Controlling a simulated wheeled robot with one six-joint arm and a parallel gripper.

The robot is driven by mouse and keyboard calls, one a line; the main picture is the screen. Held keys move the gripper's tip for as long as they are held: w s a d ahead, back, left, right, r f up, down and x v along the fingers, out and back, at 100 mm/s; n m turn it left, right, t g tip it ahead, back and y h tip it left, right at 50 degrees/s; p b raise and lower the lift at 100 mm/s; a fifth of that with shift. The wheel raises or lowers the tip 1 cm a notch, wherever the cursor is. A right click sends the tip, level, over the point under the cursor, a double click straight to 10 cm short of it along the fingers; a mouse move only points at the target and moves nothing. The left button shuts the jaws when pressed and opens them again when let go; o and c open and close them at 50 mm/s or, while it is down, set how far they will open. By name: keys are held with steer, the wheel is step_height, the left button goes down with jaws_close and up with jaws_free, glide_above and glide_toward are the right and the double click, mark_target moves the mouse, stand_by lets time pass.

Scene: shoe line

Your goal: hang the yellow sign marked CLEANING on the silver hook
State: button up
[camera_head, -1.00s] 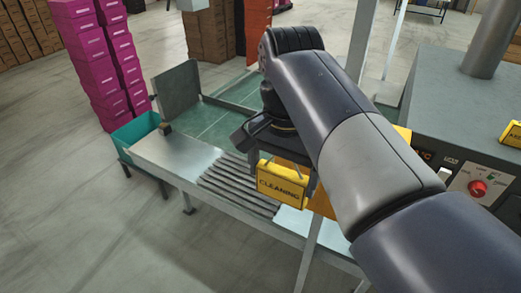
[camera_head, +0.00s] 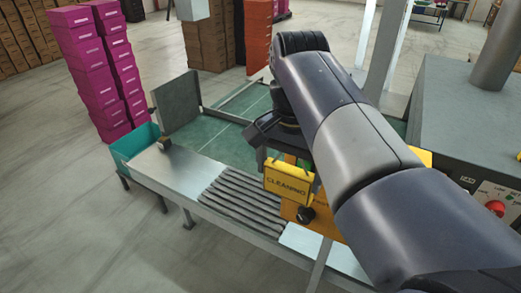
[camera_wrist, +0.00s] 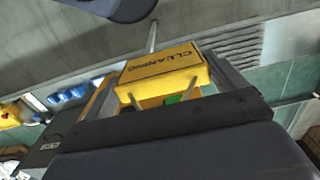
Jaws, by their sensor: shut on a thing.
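The yellow sign marked CLEANING (camera_head: 288,184) hangs from my gripper (camera_head: 286,160) in the middle of the head view, above the right end of the grey slatted conveyor. In the wrist view the same sign (camera_wrist: 165,68) lies between the two jaws of my gripper (camera_wrist: 170,95), its lettering upside down. My gripper is shut on it, with two thin wires or handle ends running from the sign toward the gripper. I cannot make out the silver hook in either view; my arm and the sign cover part of the area behind.
A grey machine (camera_head: 465,125) with a red knob (camera_head: 495,208) stands at right. A teal bin (camera_head: 133,147) is at the conveyor's left end. Magenta boxes (camera_head: 88,65) are stacked behind; floor at left is clear.

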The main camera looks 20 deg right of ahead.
steer(key=w+d+f, duration=0.1)
steer(key=w+d, duration=0.3)
steer(key=d, duration=0.1)
steer(key=shift+f, duration=0.25)
stand_by(0.6)
steer(key=shift+d, duration=0.1)
stand_by(0.5)
steer(key=o, duration=0.7)
steer(key=shift+r, duration=0.1)
step_height(320, 180, up, 10)
steer(key=shift+r, duration=0.25)
steer(key=shift+f, duration=0.15)
